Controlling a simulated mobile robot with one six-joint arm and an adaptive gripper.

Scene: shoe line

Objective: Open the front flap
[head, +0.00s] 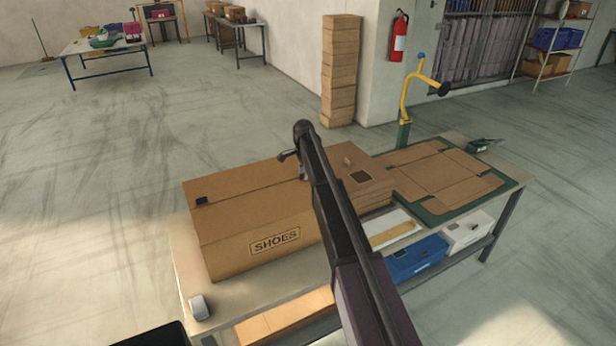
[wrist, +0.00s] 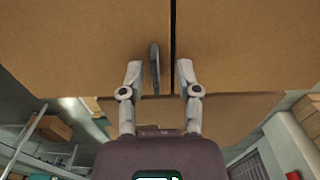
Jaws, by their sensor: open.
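A large brown cardboard box (head: 225,228) marked "SHOES" stands on the workbench; its top looks closed. A small black tab (head: 201,200) sits near the left end of a thin line across the top. My arm reaches over the box's right part and hides some of it. In the wrist view my gripper (wrist: 157,68) is open, its two fingers apart against a background of brown cardboard (wrist: 75,40). A thin dark tab (wrist: 154,68) stands between the fingers, closer to the left one. A dark seam (wrist: 173,40) runs beside it. I cannot tell whether the fingers touch anything.
Flat cardboard (head: 440,175) lies on a green mat (head: 432,212). A yellow-armed stand (head: 405,95) rises behind. A small pale object (head: 199,307) lies at the bench's front left corner. Open floor (head: 130,130) lies beyond.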

